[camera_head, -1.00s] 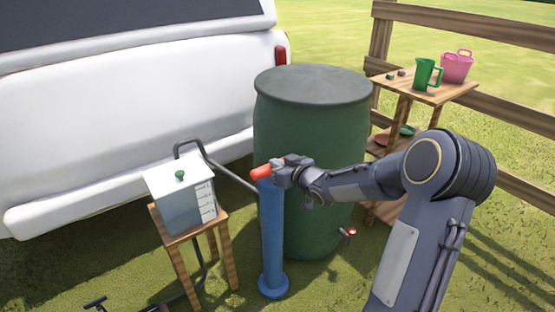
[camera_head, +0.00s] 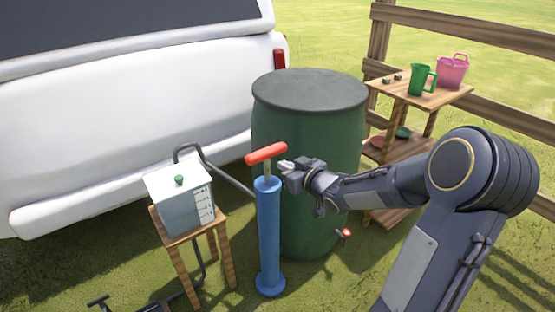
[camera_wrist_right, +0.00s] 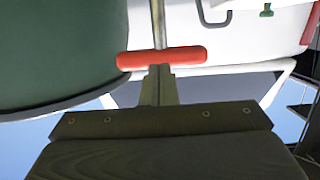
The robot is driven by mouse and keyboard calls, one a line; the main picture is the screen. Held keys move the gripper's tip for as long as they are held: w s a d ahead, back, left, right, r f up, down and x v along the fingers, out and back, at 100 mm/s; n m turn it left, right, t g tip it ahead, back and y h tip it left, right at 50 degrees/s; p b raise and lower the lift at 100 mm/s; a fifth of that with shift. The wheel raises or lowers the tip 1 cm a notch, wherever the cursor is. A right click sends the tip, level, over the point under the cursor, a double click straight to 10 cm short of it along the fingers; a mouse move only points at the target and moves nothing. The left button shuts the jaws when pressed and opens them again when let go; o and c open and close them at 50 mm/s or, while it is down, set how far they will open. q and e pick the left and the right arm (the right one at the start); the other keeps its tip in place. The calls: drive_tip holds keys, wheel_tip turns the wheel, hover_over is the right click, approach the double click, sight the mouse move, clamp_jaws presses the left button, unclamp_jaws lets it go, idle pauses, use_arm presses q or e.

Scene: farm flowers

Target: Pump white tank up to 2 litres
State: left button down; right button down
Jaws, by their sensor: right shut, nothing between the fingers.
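The white tank (camera_head: 182,212) is a box with a green knob on its lid and level marks on its right side. It stands on a small wooden stool (camera_head: 226,262). The blue pump (camera_head: 268,235) stands upright on the grass to its right. The pump's red handle (camera_head: 266,153) is raised on a short length of rod. My right gripper (camera_head: 285,165) is shut and empty, just right of the handle and rod. In the right wrist view the handle (camera_wrist_right: 165,57) lies just beyond the shut fingertips (camera_wrist_right: 159,72). My left gripper is out of view. The water level is too small to read.
A large green barrel (camera_head: 310,190) with a red-handled tap (camera_head: 345,233) stands close behind the pump. A dark hose (camera_head: 225,178) runs between tank and pump. A wooden shelf (camera_head: 440,98) holds a green jug and a pink bucket. A white vehicle (camera_head: 130,110) stands behind.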

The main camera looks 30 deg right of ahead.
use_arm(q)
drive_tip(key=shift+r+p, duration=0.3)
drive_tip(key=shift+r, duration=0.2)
use_arm(e)
drive_tip(key=shift+v, duration=1.65)
drive_tip(key=shift+r, duration=0.1)
